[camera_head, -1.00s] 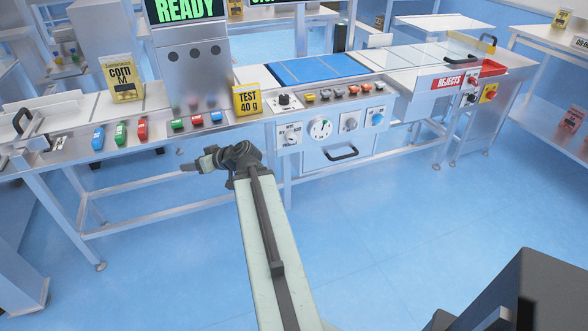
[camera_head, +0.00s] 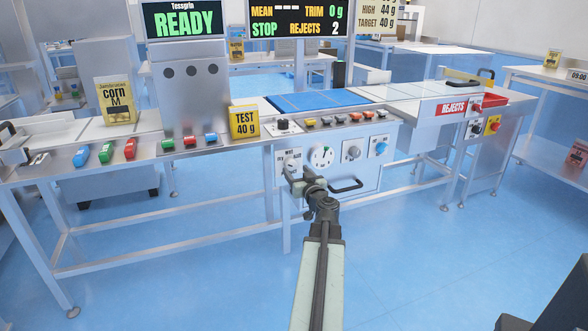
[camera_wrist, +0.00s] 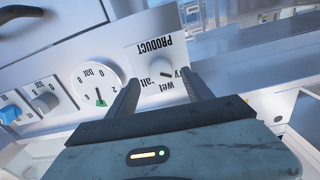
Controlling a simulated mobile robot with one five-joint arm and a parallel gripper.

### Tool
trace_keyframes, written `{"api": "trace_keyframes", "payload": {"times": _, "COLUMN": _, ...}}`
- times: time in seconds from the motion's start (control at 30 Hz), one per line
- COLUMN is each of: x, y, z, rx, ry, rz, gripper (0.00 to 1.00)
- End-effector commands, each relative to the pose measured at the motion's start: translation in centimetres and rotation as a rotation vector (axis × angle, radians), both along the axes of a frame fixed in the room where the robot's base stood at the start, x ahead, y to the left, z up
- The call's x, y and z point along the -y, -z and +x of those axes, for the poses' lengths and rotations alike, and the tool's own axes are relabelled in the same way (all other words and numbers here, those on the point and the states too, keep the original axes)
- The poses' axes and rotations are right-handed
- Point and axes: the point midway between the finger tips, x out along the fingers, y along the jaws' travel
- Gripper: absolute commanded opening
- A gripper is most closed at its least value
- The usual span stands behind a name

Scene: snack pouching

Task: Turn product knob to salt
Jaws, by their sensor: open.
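The white PRODUCT panel (camera_head: 281,157) is at the left end of the row of controls under the machine's front edge. In the wrist view the panel (camera_wrist: 150,58) appears turned over, with the word PRODUCT and partly covered labels reading like wet, salt and dry. A pale product knob (camera_wrist: 174,87) shows between my fingers, partly hidden by my gripper body; its pointer direction is unclear. My gripper (camera_wrist: 160,78) is open, with one finger on each side of the label area. In the head view my gripper (camera_head: 291,174) is in front of the panel and covers its lower part.
A round pressure gauge (camera_head: 322,157), a grey knob (camera_head: 352,151) and a blue knob (camera_head: 379,147) sit to the right of the panel. A drawer handle (camera_head: 346,186) projects below. The yellow TEST pouch (camera_head: 244,122) stands above left. Floor in front is clear.

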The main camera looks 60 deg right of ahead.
Motion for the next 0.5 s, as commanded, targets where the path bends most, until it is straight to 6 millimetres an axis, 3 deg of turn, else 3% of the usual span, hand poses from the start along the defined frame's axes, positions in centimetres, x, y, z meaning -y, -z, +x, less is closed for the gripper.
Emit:
{"api": "trace_keyframes", "payload": {"times": 0.1, "x": 1.6, "y": 0.0, "z": 2.0, "rx": 0.000, "ry": -0.002, "rz": 0.000, "gripper": 0.59}}
{"api": "trace_keyframes", "payload": {"times": 0.2, "x": 2.2, "y": 0.0, "z": 2.8, "rx": 0.000, "ry": -0.001, "rz": 0.000, "gripper": 0.59}}
{"api": "trace_keyframes", "payload": {"times": 0.43, "x": 2.1, "y": 0.0, "z": 3.0, "rx": 0.000, "ry": -0.002, "rz": 0.000, "gripper": 0.59}}
{"api": "trace_keyframes", "payload": {"times": 0.5, "x": 2.1, "y": 0.0, "z": 3.0, "rx": 0.000, "ry": -0.002, "rz": 0.000, "gripper": 0.43}}
